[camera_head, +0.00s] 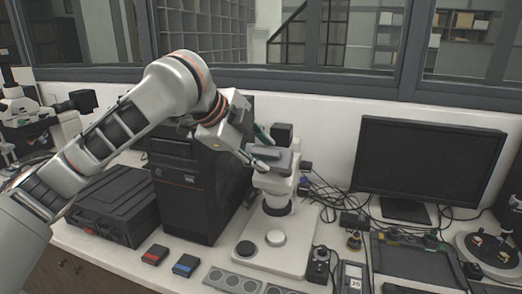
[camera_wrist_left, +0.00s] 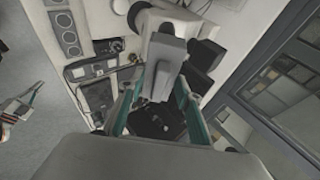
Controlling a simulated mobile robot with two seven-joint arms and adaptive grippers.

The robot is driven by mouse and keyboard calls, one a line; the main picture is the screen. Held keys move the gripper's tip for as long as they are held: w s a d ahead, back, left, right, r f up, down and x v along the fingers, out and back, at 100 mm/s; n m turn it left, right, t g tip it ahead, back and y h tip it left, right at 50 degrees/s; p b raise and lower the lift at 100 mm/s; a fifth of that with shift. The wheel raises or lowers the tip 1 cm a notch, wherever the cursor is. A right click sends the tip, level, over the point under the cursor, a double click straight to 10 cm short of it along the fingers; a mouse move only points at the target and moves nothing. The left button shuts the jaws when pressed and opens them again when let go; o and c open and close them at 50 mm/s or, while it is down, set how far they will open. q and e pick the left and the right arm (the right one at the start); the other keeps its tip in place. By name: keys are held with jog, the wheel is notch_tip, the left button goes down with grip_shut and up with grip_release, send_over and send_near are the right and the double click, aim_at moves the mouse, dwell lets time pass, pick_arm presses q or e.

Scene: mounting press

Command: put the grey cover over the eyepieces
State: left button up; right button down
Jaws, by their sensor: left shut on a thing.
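The grey cover (camera_head: 270,158) is a small grey block-like piece at the top of the white microscope (camera_head: 274,184). It also shows in the left wrist view (camera_wrist_left: 165,62), in front of the microscope's head. My left gripper (camera_head: 262,148) reaches in from the left and is shut on the cover, with a teal-padded finger on each side. The eyepieces are not clearly seen; the cover and gripper hide that area. I cannot tell whether the cover touches them. My right gripper (camera_wrist_left: 22,105) shows small at the left of the left wrist view; its opening is unclear.
A black computer tower (camera_head: 195,185) stands close left of the microscope, under my left arm. A monitor (camera_head: 425,165) stands at the right, with loose cables between. Red and blue small boxes (camera_head: 155,254) lie in front. A black case (camera_head: 112,205) lies left.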

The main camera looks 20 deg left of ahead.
pick_arm(q)
jog(key=shift+w+f, duration=0.15)
pick_arm(e)
jog(key=shift+d, duration=0.25)
pick_arm(q)
jog(key=o, duration=1.2)
jog(key=v, duration=1.2)
pick_arm(e)
jog(key=shift+a, duration=0.15)
jog(key=shift+s, duration=0.1)
